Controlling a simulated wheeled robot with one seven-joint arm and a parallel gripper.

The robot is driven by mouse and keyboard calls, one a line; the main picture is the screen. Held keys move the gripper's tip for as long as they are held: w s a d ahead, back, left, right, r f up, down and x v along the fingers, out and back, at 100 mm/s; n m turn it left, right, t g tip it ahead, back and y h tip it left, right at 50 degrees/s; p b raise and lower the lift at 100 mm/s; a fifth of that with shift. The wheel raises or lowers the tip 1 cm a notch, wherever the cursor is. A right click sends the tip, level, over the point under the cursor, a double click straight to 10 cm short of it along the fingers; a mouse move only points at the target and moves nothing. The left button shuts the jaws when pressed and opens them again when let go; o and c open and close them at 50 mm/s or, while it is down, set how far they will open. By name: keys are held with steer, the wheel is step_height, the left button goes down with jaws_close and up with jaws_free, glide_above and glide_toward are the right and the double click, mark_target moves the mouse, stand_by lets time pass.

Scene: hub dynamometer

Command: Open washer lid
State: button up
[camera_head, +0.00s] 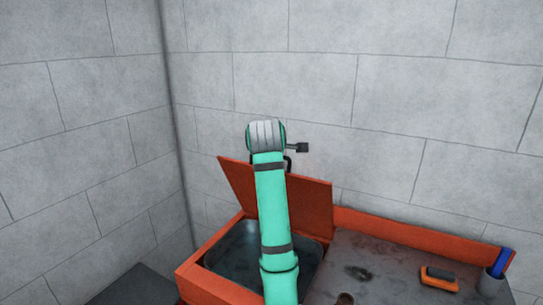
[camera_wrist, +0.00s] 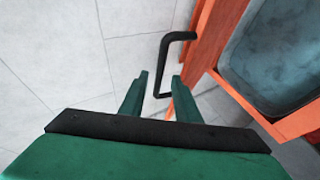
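The orange washer lid (camera_head: 303,205) stands raised and tilted back toward the wall in the head view, with the basin (camera_head: 237,243) below it uncovered. In the wrist view the lid (camera_wrist: 185,98) shows as a narrow orange panel seen nearly edge-on. Its black bracket handle (camera_wrist: 166,48) sticks out from it. My gripper (camera_wrist: 160,76) has its two green fingers apart, with the lower part of the handle in the gap between them. I see space beside the bar; contact is not clear. In the head view my arm hides the gripper and part of the lid.
The washer's orange rim (camera_head: 212,292) surrounds the basin. A grey worktop (camera_head: 390,268) to the right holds an orange and black brush (camera_head: 439,279) and a grey cup (camera_head: 492,285) with a blue item. Grey block walls stand close behind and left.

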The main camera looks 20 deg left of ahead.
steer(key=v, duration=0.5)
steer(key=shift+s+d+r, duration=0.2)
steer(key=shift+s+d, duration=0.05)
steer(key=shift+d, duration=0.1)
steer(key=shift+a, duration=0.1)
